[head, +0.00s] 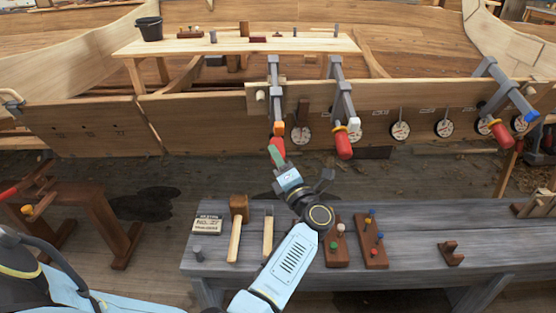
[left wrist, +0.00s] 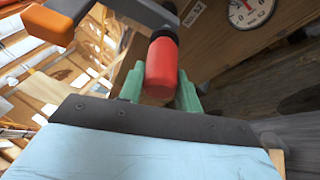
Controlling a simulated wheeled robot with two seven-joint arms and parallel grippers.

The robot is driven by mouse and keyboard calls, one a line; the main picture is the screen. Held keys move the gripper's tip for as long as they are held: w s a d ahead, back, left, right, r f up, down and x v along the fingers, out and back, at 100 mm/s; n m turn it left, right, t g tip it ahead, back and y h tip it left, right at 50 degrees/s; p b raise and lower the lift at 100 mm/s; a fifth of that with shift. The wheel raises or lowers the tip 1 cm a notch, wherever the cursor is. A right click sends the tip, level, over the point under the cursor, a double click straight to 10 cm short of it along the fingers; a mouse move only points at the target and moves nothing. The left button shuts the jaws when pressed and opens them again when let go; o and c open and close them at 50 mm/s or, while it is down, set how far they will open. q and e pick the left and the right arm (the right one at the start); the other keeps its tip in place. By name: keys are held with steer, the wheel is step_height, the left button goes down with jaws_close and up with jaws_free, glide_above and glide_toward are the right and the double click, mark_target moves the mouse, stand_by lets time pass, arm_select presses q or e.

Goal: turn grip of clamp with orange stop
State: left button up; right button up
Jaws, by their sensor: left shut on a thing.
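The clamp with the orange stop (head: 279,128) hangs on the plank's upper edge, the leftmost of three clamps. Its red grip (head: 277,144) points down and is partly hidden by my left gripper (head: 277,153). In the left wrist view the red grip (left wrist: 161,65) stands between the green fingers of my left gripper (left wrist: 159,92), which are shut on it from both sides. The orange stop (left wrist: 48,25) shows at the upper left there, on the grey clamp bar (left wrist: 80,8). My right gripper is not in view.
A clamp with a white stop (head: 354,123) and red grip (head: 343,144) hangs close on the right. A clamp with a blue stop (head: 531,116) is farther right. Round dials (head: 400,130) line the plank. A grey bench (head: 415,220) with mallets and peg blocks stands in front.

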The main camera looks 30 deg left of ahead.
arm_select(q)
steer(key=shift+f, duration=0.2)
stand_by(0.3)
steer(key=o, duration=1)
steer(key=shift+r, duration=0.1)
steer(key=shift+d, duration=0.1)
steer(key=v, duration=1.3)
steer(key=shift+s, duration=0.1)
